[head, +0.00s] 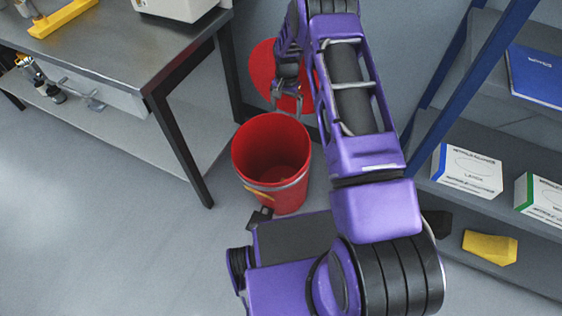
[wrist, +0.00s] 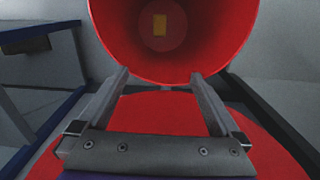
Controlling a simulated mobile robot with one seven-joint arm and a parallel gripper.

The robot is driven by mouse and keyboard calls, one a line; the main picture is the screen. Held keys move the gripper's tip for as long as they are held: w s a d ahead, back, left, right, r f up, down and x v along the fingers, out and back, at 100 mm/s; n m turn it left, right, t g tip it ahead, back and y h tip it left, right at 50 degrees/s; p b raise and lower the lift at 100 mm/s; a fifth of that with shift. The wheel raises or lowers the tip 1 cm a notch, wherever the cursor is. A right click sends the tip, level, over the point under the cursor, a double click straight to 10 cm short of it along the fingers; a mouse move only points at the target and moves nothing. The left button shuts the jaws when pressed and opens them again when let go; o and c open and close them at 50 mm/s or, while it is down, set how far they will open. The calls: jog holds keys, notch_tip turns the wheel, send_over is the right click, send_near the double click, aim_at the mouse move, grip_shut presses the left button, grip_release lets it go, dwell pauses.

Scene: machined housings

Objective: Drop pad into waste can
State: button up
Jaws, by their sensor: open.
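The red waste can (head: 272,155) stands on the floor with its mouth open, and its round red lid (head: 262,72) is swung up behind it. In the wrist view the can's inside (wrist: 205,40) shows, with a small yellowish pad (wrist: 160,25) lying on its bottom. The pad is not visible in the head view. My gripper (head: 285,98) is above the far rim of the can, in front of the lid. In the wrist view my gripper (wrist: 160,76) has its two fingers spread wide with nothing between them.
A metal workbench (head: 120,75) stands to the left, its leg close to the can. A shelf on the right holds white boxes (head: 467,172), a blue binder (head: 535,75) and a yellow block (head: 490,247). Bare floor (head: 120,240) lies at the lower left.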

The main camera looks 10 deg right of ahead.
notch_tip(320, 180, up, 16)
jog(key=p, duration=0.2)
jog(key=shift+r, duration=0.2)
